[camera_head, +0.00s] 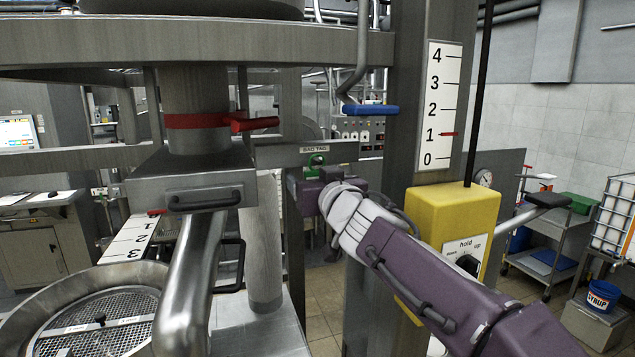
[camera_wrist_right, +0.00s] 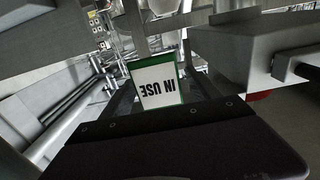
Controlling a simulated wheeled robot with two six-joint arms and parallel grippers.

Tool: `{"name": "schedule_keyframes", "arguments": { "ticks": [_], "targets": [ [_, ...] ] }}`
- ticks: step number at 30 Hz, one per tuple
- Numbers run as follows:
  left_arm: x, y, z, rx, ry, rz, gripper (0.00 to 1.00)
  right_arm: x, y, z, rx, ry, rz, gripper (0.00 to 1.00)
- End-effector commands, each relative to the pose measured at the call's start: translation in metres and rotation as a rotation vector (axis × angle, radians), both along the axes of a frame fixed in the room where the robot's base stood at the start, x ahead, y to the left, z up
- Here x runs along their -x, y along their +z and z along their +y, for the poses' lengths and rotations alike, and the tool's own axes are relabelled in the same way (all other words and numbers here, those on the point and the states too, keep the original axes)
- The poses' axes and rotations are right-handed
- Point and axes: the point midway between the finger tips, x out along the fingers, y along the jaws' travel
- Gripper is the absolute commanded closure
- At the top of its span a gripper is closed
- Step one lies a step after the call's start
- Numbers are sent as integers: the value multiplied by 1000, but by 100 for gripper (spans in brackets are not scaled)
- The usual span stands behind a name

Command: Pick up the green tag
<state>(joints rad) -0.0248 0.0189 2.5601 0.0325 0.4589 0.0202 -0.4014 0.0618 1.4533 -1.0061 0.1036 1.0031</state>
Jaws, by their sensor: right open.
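The green tag (camera_head: 315,160) hangs under the small "BAG TAG" label plate on the grey rail in the head view; only a small green part shows above my right gripper. In the right wrist view the tag (camera_wrist_right: 157,84) is a white card with a green border, and its "IN USE" text appears upside down. My right gripper (camera_head: 312,178) is open, close to the tag and just below it in the head view. I cannot tell whether it touches the tag. My left gripper is not in view.
A yellow control box (camera_head: 455,215) stands beside my right arm on the steel post. A blue handle (camera_head: 370,110) hangs above, and a red-handled valve (camera_head: 250,124) is to the left. A steel vessel with a mesh screen (camera_head: 100,335) is at lower left.

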Motion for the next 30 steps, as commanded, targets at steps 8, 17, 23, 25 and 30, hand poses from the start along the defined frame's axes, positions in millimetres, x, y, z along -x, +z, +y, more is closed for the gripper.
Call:
{"name": "schedule_keyframes", "arguments": {
  "ticks": [8, 17, 23, 25, 30],
  "targets": [
    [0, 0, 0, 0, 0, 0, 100, -2, 0, 1, -1, 0, 0, 43],
    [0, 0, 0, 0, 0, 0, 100, -1, 0, 0, -1, 0, 0, 93],
    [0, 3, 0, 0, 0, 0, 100, -1, 4, 1, -1, 0, 0, 93],
    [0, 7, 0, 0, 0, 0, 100, -1, 9, 1, -2, 0, 1, 93],
    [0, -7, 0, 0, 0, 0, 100, 30, 4, -9, -3, 2, -3, 93]
  ]
}}
